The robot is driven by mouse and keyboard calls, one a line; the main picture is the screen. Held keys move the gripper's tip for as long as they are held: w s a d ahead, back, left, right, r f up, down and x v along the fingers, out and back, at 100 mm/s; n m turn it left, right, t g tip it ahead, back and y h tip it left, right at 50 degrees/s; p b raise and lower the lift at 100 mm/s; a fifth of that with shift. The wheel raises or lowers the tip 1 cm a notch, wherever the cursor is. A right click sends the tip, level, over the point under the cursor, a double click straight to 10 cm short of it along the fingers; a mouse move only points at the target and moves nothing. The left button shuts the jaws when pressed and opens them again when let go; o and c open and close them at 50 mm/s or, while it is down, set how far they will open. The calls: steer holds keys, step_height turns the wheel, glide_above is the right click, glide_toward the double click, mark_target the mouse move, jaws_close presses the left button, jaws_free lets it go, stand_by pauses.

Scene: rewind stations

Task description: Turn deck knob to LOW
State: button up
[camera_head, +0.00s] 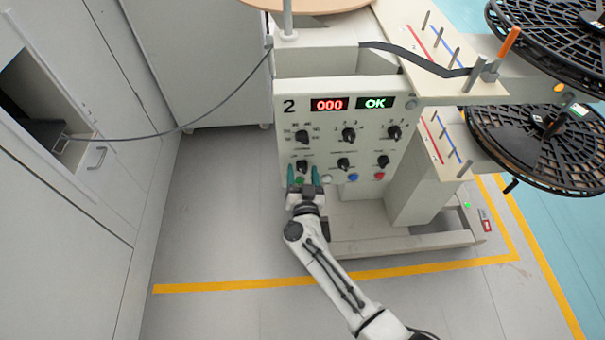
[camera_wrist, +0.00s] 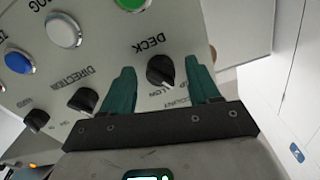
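The deck knob (camera_wrist: 160,72) is a round black knob under the upside-down word DECK in the wrist view. A pale pointer mark shows at its lower right there; its small position labels are partly hidden and hard to read. My gripper (camera_wrist: 158,68) is open, with one green finger on each side of the knob and visible gaps to both. In the head view my gripper (camera_head: 304,178) is at the lower left of the control panel (camera_head: 328,130), just below the deck knob (camera_head: 302,166). I cannot tell how deep the fingers reach.
More black knobs sit on the panel, including the direction knob (camera_wrist: 83,100). A green button (camera_wrist: 130,3) and a blue button (camera_head: 353,177) are close by. Displays read 000 (camera_head: 329,104) and OK (camera_head: 374,103). A cable (camera_head: 200,122) hangs at left. Floor in front is clear.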

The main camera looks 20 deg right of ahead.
steer(key=c, duration=1)
steer(key=shift+m, duration=0.3)
steer(key=m, duration=0.5)
steer(key=m+b, duration=0.1)
steer(key=m, duration=0.5)
steer(key=shift+a, duration=0.1)
steer(key=shift+m, duration=0.3)
steer(key=o, duration=1)
steer(key=shift+r, duration=0.1)
